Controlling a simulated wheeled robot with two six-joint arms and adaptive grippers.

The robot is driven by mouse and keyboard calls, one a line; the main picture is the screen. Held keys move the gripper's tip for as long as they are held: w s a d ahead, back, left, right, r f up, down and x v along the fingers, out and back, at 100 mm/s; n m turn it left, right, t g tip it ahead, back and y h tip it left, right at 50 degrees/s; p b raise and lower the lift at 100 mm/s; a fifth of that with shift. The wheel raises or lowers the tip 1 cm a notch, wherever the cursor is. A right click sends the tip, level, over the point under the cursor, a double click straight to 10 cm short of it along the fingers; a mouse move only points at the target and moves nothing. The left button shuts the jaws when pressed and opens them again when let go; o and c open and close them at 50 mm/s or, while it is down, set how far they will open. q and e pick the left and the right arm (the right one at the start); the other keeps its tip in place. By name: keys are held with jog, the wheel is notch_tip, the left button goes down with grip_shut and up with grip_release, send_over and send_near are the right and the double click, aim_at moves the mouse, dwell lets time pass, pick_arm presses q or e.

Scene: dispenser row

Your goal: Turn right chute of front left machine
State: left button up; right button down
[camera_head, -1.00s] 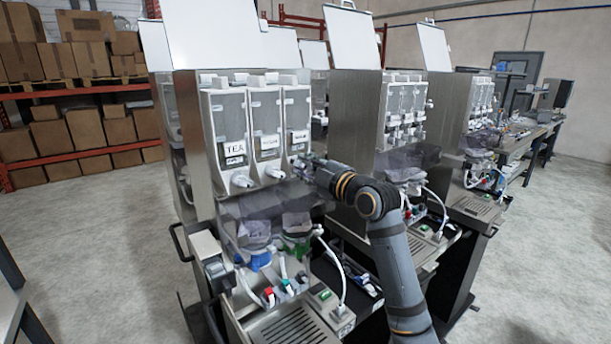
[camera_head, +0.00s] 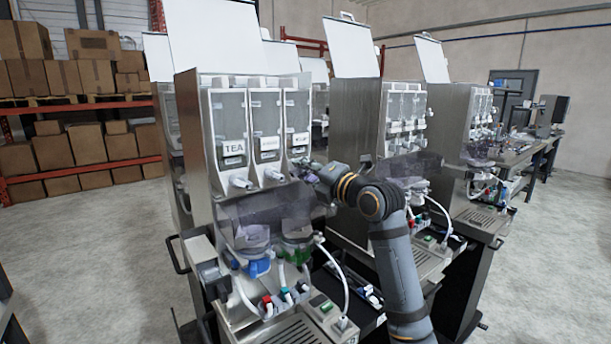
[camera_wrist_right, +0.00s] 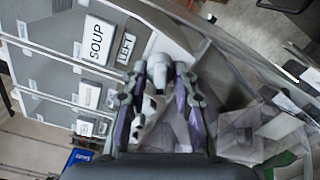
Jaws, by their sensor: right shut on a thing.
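The front left machine (camera_head: 196,125) stands closest in the head view, with three clear canisters in a row. The left canister is labelled TEA (camera_head: 233,148); the other labels are hard to read there. White chutes stick out below the left canister (camera_head: 241,182) and the middle canister (camera_head: 274,174). My right gripper (camera_head: 308,167) is at the right canister's chute, which it mostly hides. In the right wrist view the white chute (camera_wrist_right: 161,48) sits between the fingers of my right gripper (camera_wrist_right: 160,72), which is shut on it. My left gripper is out of view.
Below the chutes are smoky clear covers (camera_head: 265,212), blue and green fittings, white hoses and a drip grate (camera_head: 290,332). A second machine (camera_head: 355,115) stands close on the right, near my right arm. Open grey floor (camera_head: 105,250) lies to the left.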

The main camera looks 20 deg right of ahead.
jog(key=shift+n, duration=0.6)
jog(key=c, duration=1.4)
grip_release()
jog(key=shift+s+d, duration=0.2)
jog(key=shift+s, duration=0.15)
jog(key=v, duration=1.1)
jog(key=shift+s, duration=0.1)
